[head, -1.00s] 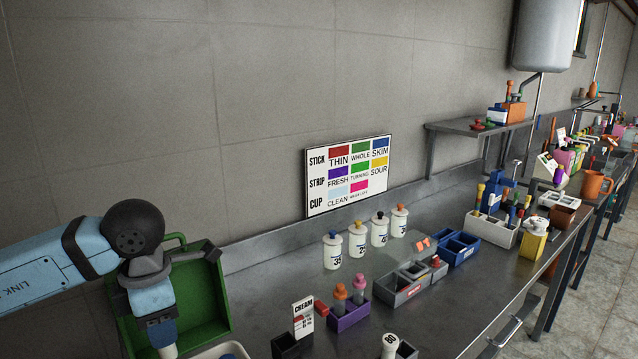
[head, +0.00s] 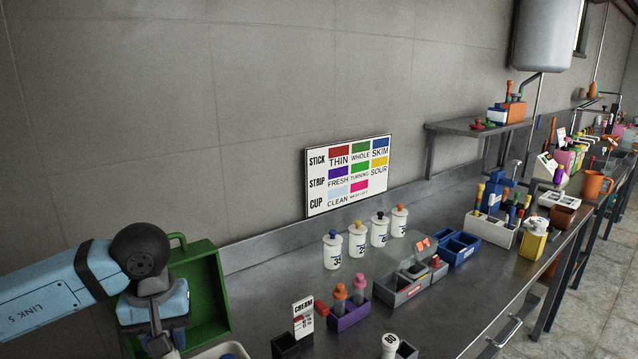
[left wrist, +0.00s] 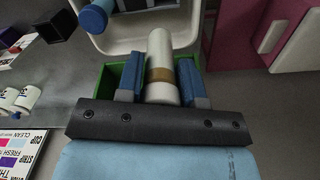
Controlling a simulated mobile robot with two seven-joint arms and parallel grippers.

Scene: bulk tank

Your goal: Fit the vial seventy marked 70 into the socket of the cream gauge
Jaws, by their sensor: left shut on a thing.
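My left gripper (left wrist: 160,85) is shut on a white cylinder with a brown band (left wrist: 160,60), which looks like a vial. No number shows on its visible side, so I cannot tell if it is vial seventy. In the head view, the gripper (head: 165,346) is low at the left, in front of a green box, and its fingertips are hard to make out. The cream gauge (head: 286,346) is a dark block with a card marked CREAM (head: 303,318), to the right of the gripper at the bottom edge. Its socket cannot be made out. My right gripper is not in view.
The open green box (head: 205,290) stands beside my left arm. A white tray (head: 208,354) is at the bottom edge. A purple rack (head: 350,318) holds two capped tubes. A white piece marked 80 (head: 389,345) stands right of the gauge. Bare steel bench (head: 450,310) lies further right.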

